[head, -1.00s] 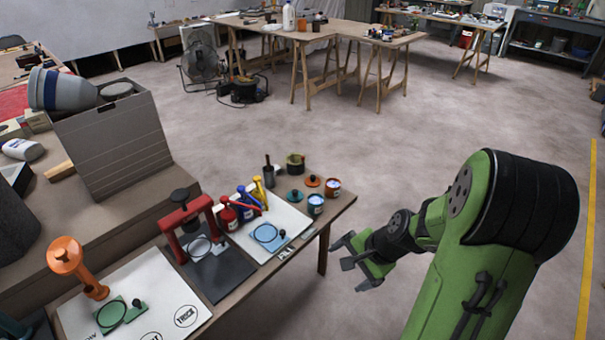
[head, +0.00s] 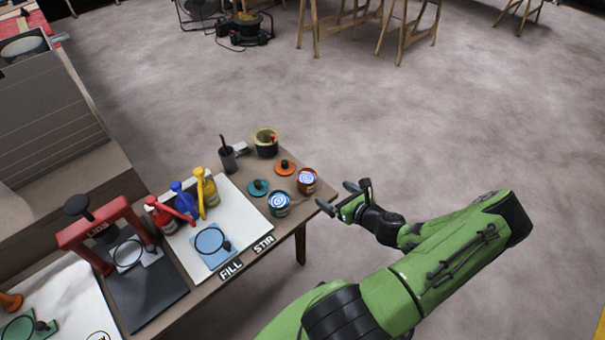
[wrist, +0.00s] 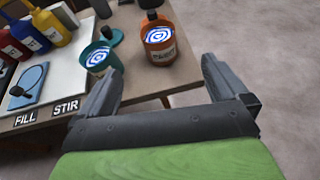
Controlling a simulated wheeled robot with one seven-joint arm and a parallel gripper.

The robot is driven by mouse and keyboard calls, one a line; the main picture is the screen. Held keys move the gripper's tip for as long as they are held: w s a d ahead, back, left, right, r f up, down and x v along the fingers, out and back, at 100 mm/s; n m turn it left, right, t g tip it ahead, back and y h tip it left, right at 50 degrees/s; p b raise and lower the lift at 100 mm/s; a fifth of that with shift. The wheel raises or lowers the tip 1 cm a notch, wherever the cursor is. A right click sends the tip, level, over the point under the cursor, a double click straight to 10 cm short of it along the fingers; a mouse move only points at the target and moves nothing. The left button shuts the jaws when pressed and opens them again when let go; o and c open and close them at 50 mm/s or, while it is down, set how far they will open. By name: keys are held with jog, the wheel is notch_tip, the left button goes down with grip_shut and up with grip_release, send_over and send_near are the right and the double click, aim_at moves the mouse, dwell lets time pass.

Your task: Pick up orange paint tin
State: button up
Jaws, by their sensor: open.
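The orange paint tin (head: 307,181) stands upright near the right corner of the bench, with a blue and white swirl on top. It also shows in the wrist view (wrist: 159,42), ahead of and between my fingers. My gripper (head: 336,197) is open and empty, just right of the tin and apart from it. In the wrist view its two fingers (wrist: 160,84) are spread wide. A teal paint tin (head: 279,204) stands to the left of the orange one and shows near my left finger in the wrist view (wrist: 100,60).
An orange lid (head: 285,168) and a teal lid (head: 258,187) with black knobs lie behind the tins. A dark pot (head: 266,143) and a brush cup (head: 227,158) stand further back. Red, blue and yellow bottles (head: 183,197) stand left. Open floor lies right of the bench.

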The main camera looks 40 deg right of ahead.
aim_at(302, 173)
jog(key=b+x, duration=0.4)
jog(key=x, duration=1.1)
jog(key=shift+w+a+r+b, duration=0.1)
jog(key=shift+w+r+b, duration=0.1)
jog(key=shift+b, duration=0.15)
jog(key=shift+r, duration=0.1)
jog(key=c, duration=1.2)
notch_tip(302, 173, up, 10)
jog(key=p, duration=0.4)
jog(key=shift+p, duration=0.35)
